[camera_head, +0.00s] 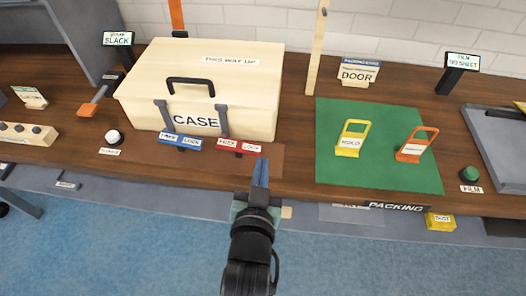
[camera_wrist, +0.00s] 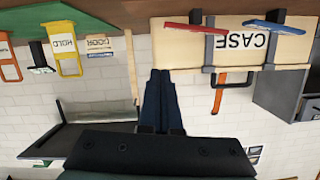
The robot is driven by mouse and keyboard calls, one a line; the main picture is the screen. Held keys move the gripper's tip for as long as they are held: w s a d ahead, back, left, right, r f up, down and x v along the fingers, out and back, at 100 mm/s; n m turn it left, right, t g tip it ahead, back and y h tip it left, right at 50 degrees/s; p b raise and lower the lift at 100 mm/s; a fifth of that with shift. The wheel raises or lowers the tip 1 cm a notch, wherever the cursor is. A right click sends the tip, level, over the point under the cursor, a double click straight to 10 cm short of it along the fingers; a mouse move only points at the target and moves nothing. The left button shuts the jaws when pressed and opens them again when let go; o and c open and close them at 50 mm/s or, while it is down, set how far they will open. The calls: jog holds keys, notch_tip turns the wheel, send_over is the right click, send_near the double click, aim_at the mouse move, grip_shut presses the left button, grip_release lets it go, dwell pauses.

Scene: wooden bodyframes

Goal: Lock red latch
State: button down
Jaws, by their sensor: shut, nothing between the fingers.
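A cream case (camera_head: 200,85) marked "CASE" stands on the wooden bench. A red latch bar (camera_head: 239,146) with two white labels, one reading "LOCK", lies at the foot of its right dark strap. A blue latch bar (camera_head: 181,141) lies at the left strap. My gripper (camera_head: 260,172) is shut and empty, in front of and just right of the red latch, apart from it. The wrist view is upside down. There the red latch (camera_wrist: 195,27) and blue latch (camera_wrist: 276,26) show on the case, above and right of my shut fingers (camera_wrist: 160,80).
A green mat (camera_head: 380,175) to the right holds a yellow holder (camera_head: 351,138) and an orange holder (camera_head: 416,144). A white button (camera_head: 113,137) stands left of the case.

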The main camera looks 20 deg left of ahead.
jog(key=shift+v, duration=1.4)
